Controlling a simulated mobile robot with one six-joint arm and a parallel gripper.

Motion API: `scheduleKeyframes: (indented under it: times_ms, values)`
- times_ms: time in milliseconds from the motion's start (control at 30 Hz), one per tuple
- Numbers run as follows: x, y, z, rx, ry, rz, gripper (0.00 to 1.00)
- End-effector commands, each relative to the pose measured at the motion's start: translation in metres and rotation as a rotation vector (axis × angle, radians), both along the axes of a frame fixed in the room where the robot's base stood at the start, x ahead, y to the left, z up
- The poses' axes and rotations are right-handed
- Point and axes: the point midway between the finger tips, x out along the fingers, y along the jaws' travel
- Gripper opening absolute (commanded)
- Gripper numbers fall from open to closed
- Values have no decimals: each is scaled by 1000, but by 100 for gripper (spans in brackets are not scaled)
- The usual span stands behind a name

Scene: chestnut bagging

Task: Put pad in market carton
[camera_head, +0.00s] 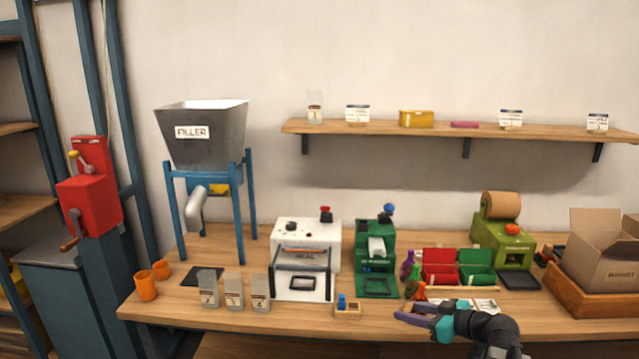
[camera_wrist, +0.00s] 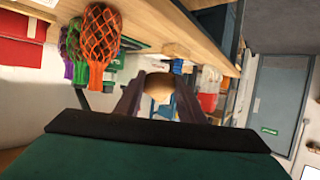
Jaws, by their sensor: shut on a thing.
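My gripper (camera_head: 405,312) is over the front edge of the bench, pointing left. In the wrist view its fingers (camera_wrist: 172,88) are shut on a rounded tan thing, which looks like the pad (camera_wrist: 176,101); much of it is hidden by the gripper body. In the head view the pad is too small to make out clearly. The market carton appears to be the open brown cardboard box (camera_head: 597,262) at the far right of the bench, its flaps up. It sits in a wooden tray (camera_head: 583,303), to the right of my gripper and apart from it.
A green machine with a brown paper roll (camera_head: 501,205) stands behind my gripper. The white sealer (camera_head: 305,245) and filler (camera_head: 203,135) stand left. A shelf (camera_head: 460,132) hangs above.

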Motion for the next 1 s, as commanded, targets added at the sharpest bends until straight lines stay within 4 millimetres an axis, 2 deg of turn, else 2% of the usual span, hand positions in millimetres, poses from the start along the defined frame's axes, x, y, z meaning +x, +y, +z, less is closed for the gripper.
scheduleKeyframes:
  times_ms: [33,100,333,500,1000]
  values:
    - [-1,17,1,-1,0,28,15]
    - [-4,37,3,0,1,65,15]
    - [-19,87,6,1,6,166,15]
    - [-33,93,6,6,16,205,15]
    - [-30,92,5,7,19,195,15]
